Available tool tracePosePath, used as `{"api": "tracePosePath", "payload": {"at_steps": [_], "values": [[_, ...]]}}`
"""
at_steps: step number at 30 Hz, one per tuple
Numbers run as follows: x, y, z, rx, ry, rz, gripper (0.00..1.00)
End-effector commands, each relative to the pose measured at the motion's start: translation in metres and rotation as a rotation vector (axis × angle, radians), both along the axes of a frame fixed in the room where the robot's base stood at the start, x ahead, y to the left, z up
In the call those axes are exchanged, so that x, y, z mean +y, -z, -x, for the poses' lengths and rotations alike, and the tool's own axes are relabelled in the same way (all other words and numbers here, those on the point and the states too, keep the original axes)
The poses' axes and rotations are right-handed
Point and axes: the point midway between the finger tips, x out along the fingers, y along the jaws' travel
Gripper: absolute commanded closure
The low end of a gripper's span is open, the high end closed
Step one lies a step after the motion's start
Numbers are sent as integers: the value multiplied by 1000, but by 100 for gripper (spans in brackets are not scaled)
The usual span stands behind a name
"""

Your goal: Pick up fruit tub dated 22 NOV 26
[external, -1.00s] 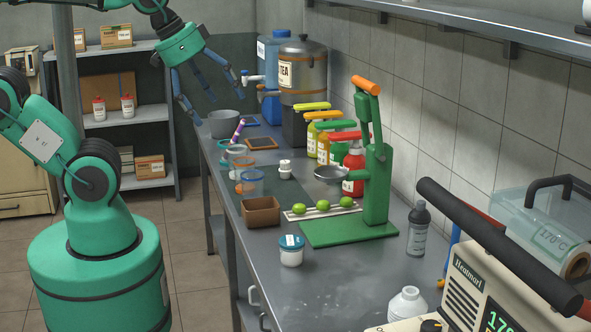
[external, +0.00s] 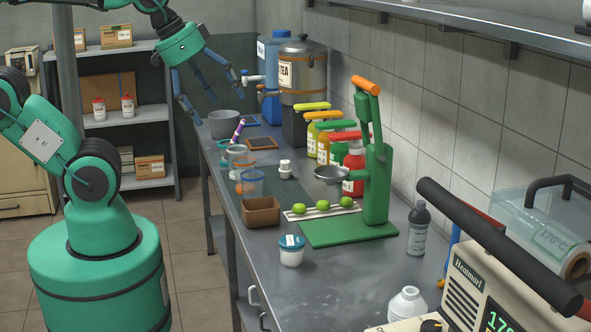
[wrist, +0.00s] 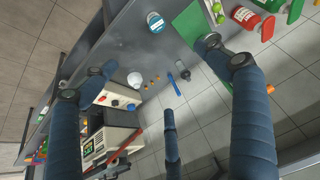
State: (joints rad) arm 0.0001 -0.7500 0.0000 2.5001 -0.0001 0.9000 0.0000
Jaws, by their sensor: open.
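A white tub with a blue lid and a small label (external: 291,251) stands upright on the counter, in front of the green press base. It also shows near the top of the wrist view (wrist: 155,22). My gripper (external: 210,102) is open and empty, raised above the far left end of the counter, well apart from all the tubs.
A green press (external: 376,175) with an orange handle stands behind several limes on a white tray (external: 325,212). A brown box (external: 261,212) sits close behind the white tub. A grey bottle (external: 418,230) and a heat sealer (external: 475,295) stand right. The front counter is mostly clear.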

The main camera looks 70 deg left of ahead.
Motion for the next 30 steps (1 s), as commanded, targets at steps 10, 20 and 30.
{"api": "tracePosePath", "payload": {"at_steps": [10, 20, 30], "values": [[0, 0, 0, 0, 0, 0, 13], [0, 0, 0, 0, 0, 0, 26], [0, 6, -13, 27, -8, 3, 26]]}}
